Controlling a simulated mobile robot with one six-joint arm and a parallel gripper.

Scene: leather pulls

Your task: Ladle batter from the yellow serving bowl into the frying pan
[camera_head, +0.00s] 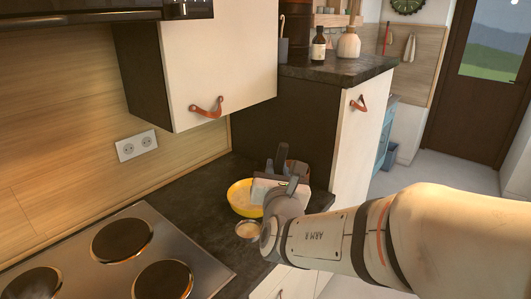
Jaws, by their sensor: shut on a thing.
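The yellow serving bowl (232,197) stands on the dark counter to the right of the stove, with pale batter visible inside. My gripper (268,190) is beside its right side and hides part of its rim. My gripper is shut on what looks like the ladle, though my wrist hides most of its handle and the grip. A small round cup with pale content, seemingly the ladle's bowl (248,230), shows just in front of the yellow bowl and my wrist. I cannot tell its exact height above the counter. No frying pan shows in this view.
The stove (130,262) has several dark round burners, bare where seen. A brown container (297,170) stands behind my gripper, partly hidden. A wall cabinet (218,65) with a leather pull hangs above the counter. A tall cabinet (345,125) rises behind on the right.

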